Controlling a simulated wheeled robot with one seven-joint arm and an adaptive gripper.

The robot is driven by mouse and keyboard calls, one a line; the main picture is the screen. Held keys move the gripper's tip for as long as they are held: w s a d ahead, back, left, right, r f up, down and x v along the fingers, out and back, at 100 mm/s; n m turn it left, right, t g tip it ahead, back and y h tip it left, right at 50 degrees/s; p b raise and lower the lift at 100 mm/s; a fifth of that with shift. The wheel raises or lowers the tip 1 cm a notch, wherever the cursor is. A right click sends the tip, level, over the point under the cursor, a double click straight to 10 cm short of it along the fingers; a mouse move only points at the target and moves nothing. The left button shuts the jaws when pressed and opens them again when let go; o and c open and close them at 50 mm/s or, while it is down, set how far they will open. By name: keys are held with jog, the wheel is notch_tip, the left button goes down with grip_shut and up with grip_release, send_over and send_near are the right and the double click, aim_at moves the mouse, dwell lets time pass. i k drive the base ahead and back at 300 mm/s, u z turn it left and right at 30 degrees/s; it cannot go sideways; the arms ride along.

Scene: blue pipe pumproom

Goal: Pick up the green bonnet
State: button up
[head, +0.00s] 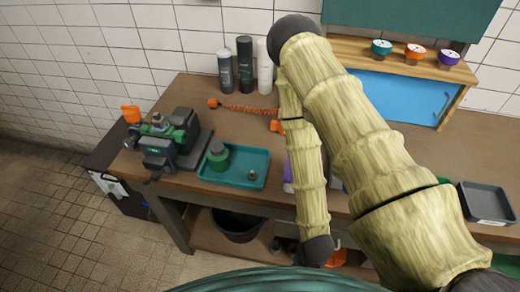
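A green round part with a raised grey-green top, which looks like the green bonnet (218,157), stands at the left end of a teal tray (253,179) on the workbench. It appears upright, and nothing touches it from above. My arm crosses the right half of the head view, bends at the top and comes down right of the tray. My gripper cannot be made out; the arm's lower end is a dark joint below the bench's front edge.
A vise (168,145) with green jaws holds a fitting left of the tray. Small metal parts lie in the tray. Bottles (245,66) and a coiled orange cord (245,108) are behind. A grey tray (487,203) is at right. A black bucket (238,224) sits below.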

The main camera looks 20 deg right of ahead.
aim_at(219, 157)
jog(key=z, duration=0.25)
jog(key=k, duration=0.6)
jog(key=u, duration=0.95)
